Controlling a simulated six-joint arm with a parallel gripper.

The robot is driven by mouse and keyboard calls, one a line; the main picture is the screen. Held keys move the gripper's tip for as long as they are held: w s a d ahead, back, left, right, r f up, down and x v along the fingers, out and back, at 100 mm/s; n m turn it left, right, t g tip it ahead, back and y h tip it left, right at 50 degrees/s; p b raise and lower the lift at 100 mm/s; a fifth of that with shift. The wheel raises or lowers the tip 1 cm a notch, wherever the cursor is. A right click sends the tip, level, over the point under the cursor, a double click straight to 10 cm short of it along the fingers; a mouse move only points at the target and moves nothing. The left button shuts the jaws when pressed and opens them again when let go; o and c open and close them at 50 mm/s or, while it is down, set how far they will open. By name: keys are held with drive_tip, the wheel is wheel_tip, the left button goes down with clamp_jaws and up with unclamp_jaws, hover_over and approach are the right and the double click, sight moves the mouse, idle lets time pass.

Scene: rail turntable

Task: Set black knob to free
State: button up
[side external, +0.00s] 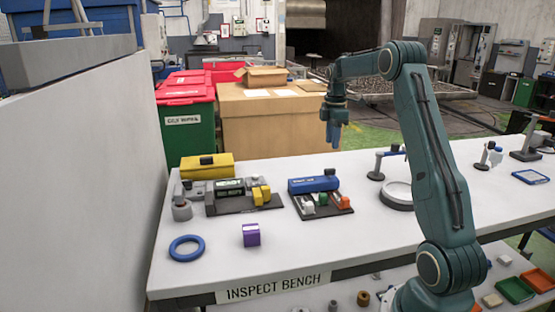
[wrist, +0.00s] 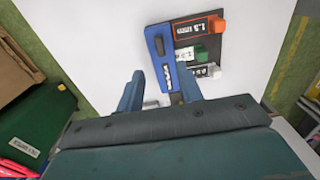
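A blue housing (side external: 313,184) with white lettering stands on a dark base plate; it also shows in the wrist view (wrist: 158,55). A small black knob (side external: 330,172) sits at its right end in the side view. A dark piece (wrist: 175,98) shows near the housing's lower end in the wrist view; I cannot tell whether it is the same knob. Another black knob (side external: 207,160) sits on a yellow housing (side external: 222,168). No "free" mark is readable. My gripper (side external: 333,146) hangs above and behind the blue housing, open and empty, its fingers apart in the wrist view (wrist: 160,88).
White, green and orange blocks (side external: 345,203) stand on the blue housing's plate. A grey display unit (side external: 229,187), blue ring (side external: 186,248) and purple cube (side external: 251,235) lie to the left. A round dish (side external: 397,193) and small stands are to the right.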

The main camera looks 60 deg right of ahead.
sight(330, 169)
wheel_tip(330, 169, down, 10)
drive_tip(key=shift+f, duration=0.1)
idle(0.4)
clamp_jaws()
